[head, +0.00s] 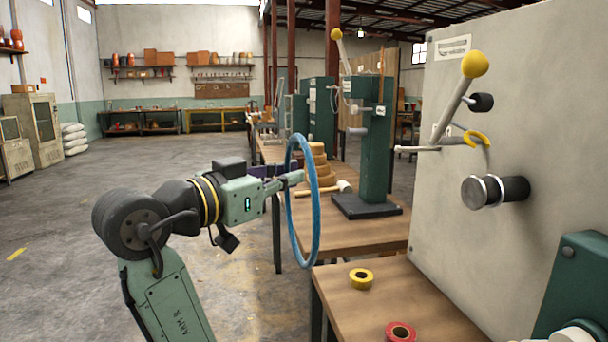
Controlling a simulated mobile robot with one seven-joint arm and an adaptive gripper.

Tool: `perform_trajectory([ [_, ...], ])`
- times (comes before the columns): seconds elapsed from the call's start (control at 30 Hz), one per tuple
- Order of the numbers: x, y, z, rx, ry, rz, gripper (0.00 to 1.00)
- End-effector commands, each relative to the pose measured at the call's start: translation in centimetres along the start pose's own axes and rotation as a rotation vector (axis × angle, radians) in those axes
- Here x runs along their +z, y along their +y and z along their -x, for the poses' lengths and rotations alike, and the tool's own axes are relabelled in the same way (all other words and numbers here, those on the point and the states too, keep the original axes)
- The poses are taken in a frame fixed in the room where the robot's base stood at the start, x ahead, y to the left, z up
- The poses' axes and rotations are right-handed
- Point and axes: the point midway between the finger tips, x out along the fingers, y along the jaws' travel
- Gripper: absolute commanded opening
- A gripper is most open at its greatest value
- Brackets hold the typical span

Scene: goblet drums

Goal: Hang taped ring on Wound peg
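A large blue ring (317,215), apparently the taped ring, hangs upright and is seen nearly edge-on. My gripper (293,178) is shut on its left side, with the fingertips partly hidden by the ring. The ring is in the air in front of the wooden table, well left of the grey panel. On the panel, a thick dark peg (510,189) with pale bands near its end sticks out to the left. Above it is a thin pale peg (420,149) near a yellow hook (477,138). I cannot tell for certain which one is the Wound peg.
A grey panel (560,90) stands at right, with a yellow-knobbed lever (455,105) and a black knob (482,102). A yellow tape roll (361,278) and red tape roll (401,331) lie on the near table (390,300). A green post (376,160) stands behind.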

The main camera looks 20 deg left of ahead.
Motion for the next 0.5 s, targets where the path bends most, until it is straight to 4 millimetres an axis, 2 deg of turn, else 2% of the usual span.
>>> perform_trajectory([
  [0.2, 0.0, -1.1, 1.6, -0.001, -0.001, 0.0, 0.0],
  [0.5, -0.4, -1.6, 2.2, -0.001, 0.0, 0.0, 0.0],
])
